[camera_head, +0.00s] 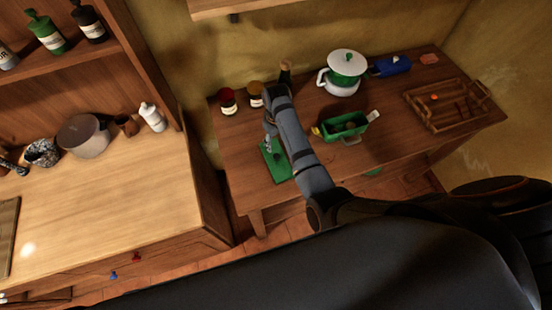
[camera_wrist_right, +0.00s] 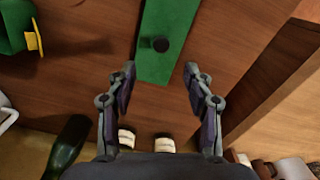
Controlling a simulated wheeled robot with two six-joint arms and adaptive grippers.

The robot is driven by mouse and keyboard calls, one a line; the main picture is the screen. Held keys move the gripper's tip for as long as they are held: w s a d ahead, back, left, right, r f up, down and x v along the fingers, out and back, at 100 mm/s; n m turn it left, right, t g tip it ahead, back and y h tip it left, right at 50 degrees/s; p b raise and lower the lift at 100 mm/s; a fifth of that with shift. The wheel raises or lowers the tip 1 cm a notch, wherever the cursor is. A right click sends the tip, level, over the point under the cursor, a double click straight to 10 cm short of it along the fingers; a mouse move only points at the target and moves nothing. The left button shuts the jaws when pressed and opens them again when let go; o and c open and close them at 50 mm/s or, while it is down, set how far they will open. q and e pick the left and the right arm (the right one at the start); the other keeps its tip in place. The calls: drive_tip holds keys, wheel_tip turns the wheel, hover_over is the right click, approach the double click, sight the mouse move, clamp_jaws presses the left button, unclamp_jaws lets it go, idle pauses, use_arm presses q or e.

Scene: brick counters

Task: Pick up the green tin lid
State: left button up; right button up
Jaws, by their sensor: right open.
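The green tin lid (camera_head: 277,167) is a flat green rectangle lying on the dark wooden table near its left front. In the right wrist view the lid (camera_wrist_right: 172,22) shows with a round black knob (camera_wrist_right: 160,44) on top. My right gripper (camera_head: 268,143) is above the lid's far end in the head view. In the wrist view my right gripper (camera_wrist_right: 160,72) is open and empty, its fingers spread to either side of the lid's near end, with the knob beyond the fingertips. My left gripper is not in view.
A green tin (camera_head: 345,125) stands right of my right arm. A white-and-green pot (camera_head: 343,72), a blue box (camera_head: 392,66) and a wooden tray (camera_head: 440,106) are farther right. Jars (camera_head: 227,101) and a dark bottle (camera_wrist_right: 67,145) stand behind. A lighter counter (camera_head: 110,200) is left.

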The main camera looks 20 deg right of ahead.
hover_over(276, 156)
drive_tip(key=f, duration=0.4)
drive_tip(key=shift+d+f, duration=0.1)
drive_tip(key=shift+d, duration=0.2)
drive_tip(key=shift+a+f, duration=0.1)
drive_tip(key=shift+f, duration=0.8)
wheel_tip(276, 156, down, 5)
drive_tip(key=b, duration=0.5)
drive_tip(key=shift+a+r, duration=0.1)
drive_tip(key=shift+r, duration=0.25)
drive_tip(key=shift+c, duration=0.3)
drive_tip(key=shift+s, duration=0.1)
clamp_jaws()
